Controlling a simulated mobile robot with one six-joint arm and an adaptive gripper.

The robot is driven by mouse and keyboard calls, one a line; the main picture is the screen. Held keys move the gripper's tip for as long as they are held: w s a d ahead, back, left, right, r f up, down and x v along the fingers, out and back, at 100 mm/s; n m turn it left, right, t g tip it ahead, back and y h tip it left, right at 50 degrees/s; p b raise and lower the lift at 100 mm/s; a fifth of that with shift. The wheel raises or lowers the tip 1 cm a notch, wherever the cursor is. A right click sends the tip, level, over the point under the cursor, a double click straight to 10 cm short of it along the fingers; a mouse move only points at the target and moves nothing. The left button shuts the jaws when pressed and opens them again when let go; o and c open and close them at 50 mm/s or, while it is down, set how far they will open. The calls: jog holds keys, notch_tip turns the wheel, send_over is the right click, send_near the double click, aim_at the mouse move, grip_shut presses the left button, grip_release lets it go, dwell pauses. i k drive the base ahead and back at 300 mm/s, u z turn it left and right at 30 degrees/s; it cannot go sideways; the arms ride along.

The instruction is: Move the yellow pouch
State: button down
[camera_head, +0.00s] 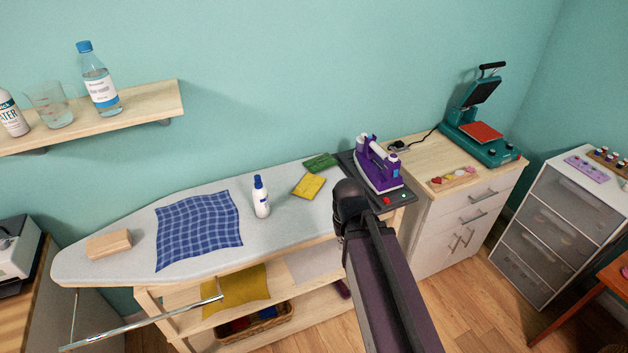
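The yellow pouch (309,186) lies flat on the grey ironing board (285,222), towards its right end. A green pouch or cloth (320,162) lies just behind it. My dark arm rises from the bottom of the picture and ends in a rounded joint in front of the board's right part, to the right of the pouch in the picture. I cannot see my gripper's fingers. Nothing covers the yellow pouch.
A white bottle (261,198) stands left of the pouch. A blue checked cloth (198,229) and wooden block (109,244) lie farther left. A purple iron station (377,164) stands right. A wooden cabinet (440,213) bears a teal heat press (484,142).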

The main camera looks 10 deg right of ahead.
aim_at(310, 184)
jog(key=k, duration=0.95)
jog(key=u, duration=0.4)
jog(key=i, duration=1.5)
jog(key=u, duration=0.05)
